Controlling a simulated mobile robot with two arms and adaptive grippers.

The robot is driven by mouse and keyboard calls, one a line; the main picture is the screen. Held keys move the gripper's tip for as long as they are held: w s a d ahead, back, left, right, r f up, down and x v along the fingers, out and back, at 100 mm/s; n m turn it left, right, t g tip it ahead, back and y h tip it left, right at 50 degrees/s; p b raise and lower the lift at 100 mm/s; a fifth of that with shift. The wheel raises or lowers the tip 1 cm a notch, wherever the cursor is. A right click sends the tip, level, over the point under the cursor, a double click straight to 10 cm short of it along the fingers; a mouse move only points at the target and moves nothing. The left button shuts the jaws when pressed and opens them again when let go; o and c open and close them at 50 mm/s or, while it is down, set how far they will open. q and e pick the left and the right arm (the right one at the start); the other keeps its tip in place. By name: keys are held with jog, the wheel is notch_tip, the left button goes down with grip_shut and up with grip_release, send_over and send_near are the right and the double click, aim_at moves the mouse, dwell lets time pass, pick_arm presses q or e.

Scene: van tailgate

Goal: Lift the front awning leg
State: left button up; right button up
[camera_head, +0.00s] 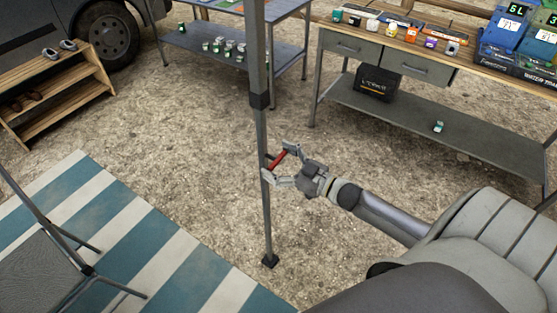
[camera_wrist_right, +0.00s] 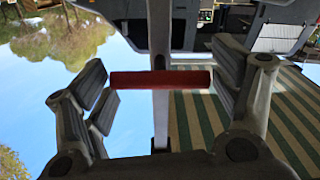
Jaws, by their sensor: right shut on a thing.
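The front awning leg (camera_head: 265,213) is a thin grey upright pole in the middle of the head view. It has a dark collar (camera_head: 259,101) partway up and a small dark foot (camera_head: 270,261) at the ground. A red handle (camera_head: 277,160) sticks out at its right side. My right gripper (camera_head: 275,166) is shut on this handle, which spans between its fingers. In the right wrist view the red handle (camera_wrist_right: 160,79) crosses in front of the grey leg (camera_wrist_right: 159,122), with a finger at each end. My left gripper is not in view.
A striped mat (camera_head: 150,245) and a folding chair (camera_head: 50,265) are at lower left. A wooden shoe rack (camera_head: 60,87) stands by the van wheel (camera_head: 105,38). Workbenches with small items (camera_head: 400,65) stand behind. Bare gravel (camera_head: 190,130) surrounds the leg.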

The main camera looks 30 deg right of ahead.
notch_tip(320, 180, up, 12)
jog(key=p, duration=1)
jog(key=shift+a+r, duration=0.15)
jog(key=o, duration=1.1)
jog(key=shift+o, duration=0.3)
jog(key=shift+a, duration=0.1)
jog(key=v, duration=1.2)
